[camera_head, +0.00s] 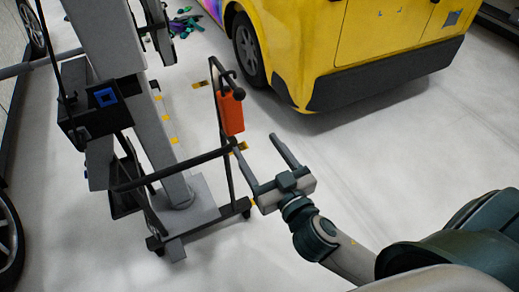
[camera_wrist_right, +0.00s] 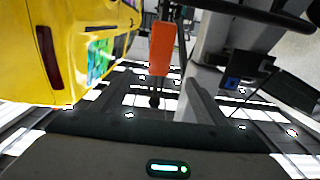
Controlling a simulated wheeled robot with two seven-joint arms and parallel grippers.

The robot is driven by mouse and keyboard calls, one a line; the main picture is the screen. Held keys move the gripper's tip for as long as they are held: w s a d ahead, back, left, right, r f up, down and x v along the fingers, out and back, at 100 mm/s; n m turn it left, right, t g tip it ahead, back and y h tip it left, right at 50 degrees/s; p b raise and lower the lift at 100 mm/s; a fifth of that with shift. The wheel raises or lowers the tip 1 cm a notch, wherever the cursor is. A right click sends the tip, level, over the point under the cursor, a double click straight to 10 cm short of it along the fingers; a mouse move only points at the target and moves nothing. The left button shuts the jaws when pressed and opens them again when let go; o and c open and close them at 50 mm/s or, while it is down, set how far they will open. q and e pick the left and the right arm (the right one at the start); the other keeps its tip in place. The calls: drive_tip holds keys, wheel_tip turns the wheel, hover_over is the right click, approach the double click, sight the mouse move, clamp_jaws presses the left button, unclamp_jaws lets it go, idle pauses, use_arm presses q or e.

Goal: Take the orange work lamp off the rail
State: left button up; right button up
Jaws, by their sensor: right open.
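The orange work lamp (camera_head: 231,112) hangs upright on the dark rail frame of a wheeled stand, left of centre in the head view. It also shows in the right wrist view (camera_wrist_right: 161,48), near the top middle. My right gripper (camera_head: 257,141) is open and empty, its two fingers pointing toward the lamp from the lower right. In the head view its fingertips are just below and right of the lamp, apart from it. In the wrist view the lamp lies roughly in line with the gap between the fingers. My left gripper is not in view.
The wheeled stand (camera_head: 186,222) has a grey column, dark bars and a black box with a blue square (camera_head: 105,97). A yellow vehicle (camera_head: 310,40) stands behind, right of the lamp. Small coloured items (camera_head: 185,24) lie on the floor. The floor at right is clear.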

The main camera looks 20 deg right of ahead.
drive_tip(key=p, duration=0.2)
approach(233, 111)
drive_tip(key=w+p, duration=0.3)
drive_tip(key=w, duration=0.7)
drive_tip(key=shift+w+a, duration=0.15)
drive_tip(key=shift+w, duration=0.2)
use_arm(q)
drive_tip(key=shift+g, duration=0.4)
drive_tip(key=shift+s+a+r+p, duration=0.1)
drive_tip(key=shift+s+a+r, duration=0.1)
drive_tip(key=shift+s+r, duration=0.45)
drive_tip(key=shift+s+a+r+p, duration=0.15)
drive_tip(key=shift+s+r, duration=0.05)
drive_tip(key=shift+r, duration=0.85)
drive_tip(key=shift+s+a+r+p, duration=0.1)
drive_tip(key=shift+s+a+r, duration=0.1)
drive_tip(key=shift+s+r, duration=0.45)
use_arm(e)
drive_tip(key=shift+w, duration=0.55)
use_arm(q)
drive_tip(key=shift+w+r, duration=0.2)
use_arm(e)
drive_tip(key=c, duration=1.4)
drive_tip(key=shift+r, duration=0.1)
